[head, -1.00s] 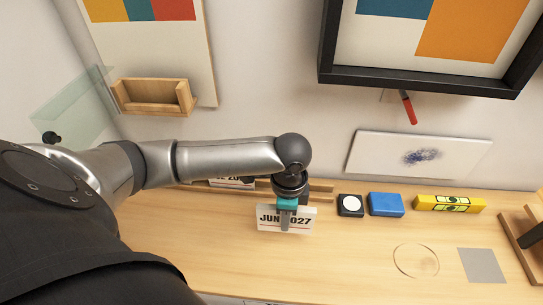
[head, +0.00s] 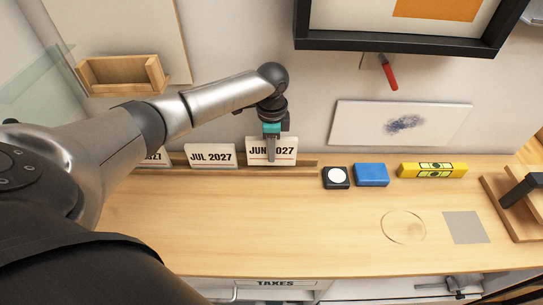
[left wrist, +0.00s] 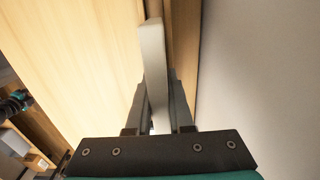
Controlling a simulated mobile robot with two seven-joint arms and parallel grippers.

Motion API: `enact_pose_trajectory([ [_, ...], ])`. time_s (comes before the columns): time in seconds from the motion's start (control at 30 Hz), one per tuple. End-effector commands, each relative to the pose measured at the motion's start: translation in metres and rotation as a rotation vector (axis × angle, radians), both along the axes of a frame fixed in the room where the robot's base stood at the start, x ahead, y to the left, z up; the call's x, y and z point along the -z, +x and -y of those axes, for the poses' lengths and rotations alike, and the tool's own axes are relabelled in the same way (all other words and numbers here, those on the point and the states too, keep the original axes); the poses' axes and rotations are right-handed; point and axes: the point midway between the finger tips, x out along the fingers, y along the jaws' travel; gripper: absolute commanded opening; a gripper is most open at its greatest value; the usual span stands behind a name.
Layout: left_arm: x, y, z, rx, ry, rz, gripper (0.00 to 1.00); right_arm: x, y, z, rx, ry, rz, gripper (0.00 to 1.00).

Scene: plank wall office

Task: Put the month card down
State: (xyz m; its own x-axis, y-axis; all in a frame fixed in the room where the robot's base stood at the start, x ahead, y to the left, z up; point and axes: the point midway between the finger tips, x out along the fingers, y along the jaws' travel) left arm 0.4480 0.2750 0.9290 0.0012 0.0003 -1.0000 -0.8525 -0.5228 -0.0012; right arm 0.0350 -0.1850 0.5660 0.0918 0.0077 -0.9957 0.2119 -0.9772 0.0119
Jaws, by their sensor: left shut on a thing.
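The month card (head: 285,146) is white with dark "JUN 2027" lettering and a thin red line, partly hidden by a finger. My left gripper (head: 271,150) is shut on it from above and holds it upright at the wooden rail (head: 309,168) along the wall. I cannot tell whether its lower edge rests in the rail. In the left wrist view the card (left wrist: 153,60) shows edge-on between the fingers. A teal and dark part, apparently my right gripper (left wrist: 17,101), is small at that view's left edge; its jaws are unclear.
A "JUL 2027" card (head: 211,157) stands in the rail to the left, with another card (head: 156,158) partly behind my arm. Right of the rail are a black block with a white disc (head: 336,177), a blue block (head: 371,174) and a yellow level (head: 432,170). The front desktop is mostly clear.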

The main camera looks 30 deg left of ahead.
Motion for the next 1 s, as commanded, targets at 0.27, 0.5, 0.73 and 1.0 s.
enact_pose_trajectory([
  [0.27, 0.024, -0.001, 0.0, 0.001, 0.001, 0.0, 0.0, 0.005, 0.0, 0.001, 0.0, -0.001, 0.0, 0.5],
  [0.5, 0.027, -0.001, 0.0, 0.001, 0.002, -0.001, 0.0, 0.005, 0.0, 0.003, -0.002, -0.004, 0.0, 0.5],
  [0.73, 0.033, -0.002, 0.0, 0.001, 0.002, -0.003, 0.26, 0.006, 0.0, 0.004, -0.002, -0.004, 0.0, 0.5],
  [1.0, 0.035, -0.003, 0.0, 0.002, 0.003, -0.004, 0.5, 0.006, 0.0, 0.004, -0.001, -0.005, 0.0, 0.5],
])
